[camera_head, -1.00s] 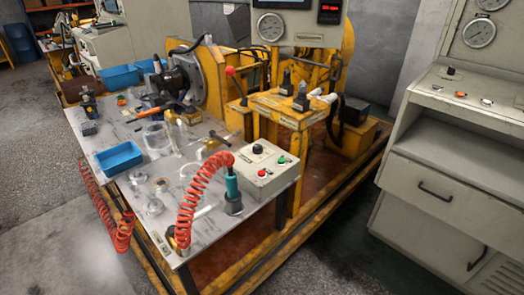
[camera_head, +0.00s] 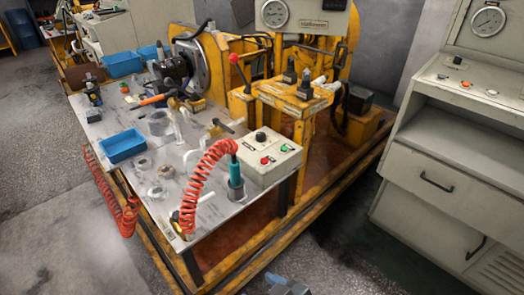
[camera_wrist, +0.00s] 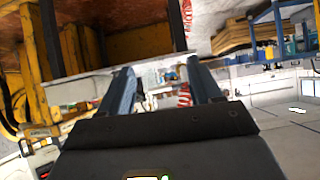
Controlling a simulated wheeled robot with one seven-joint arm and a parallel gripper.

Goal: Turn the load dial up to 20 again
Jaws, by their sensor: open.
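A grey control box (camera_head: 268,160) stands on the right end of the metal bench. It carries a black knob (camera_head: 261,137), a red button and a green button. Another black knob (camera_head: 466,60) sits on the grey console at the right. No label is readable, so I cannot tell which knob is the load dial. The tip of my gripper (camera_head: 285,286) shows at the bottom edge of the head view, in front of the bench and well apart from both knobs. In the wrist view my gripper (camera_wrist: 163,80) has its two fingers spread with nothing between them.
A red coiled hose (camera_head: 200,180) arches beside the control box. Blue trays (camera_head: 122,146) and tools lie on the bench (camera_head: 205,222). A yellow frame (camera_head: 310,250) runs along the floor. A red-knobbed lever (camera_head: 237,66) stands behind the box. Floor is clear at front right.

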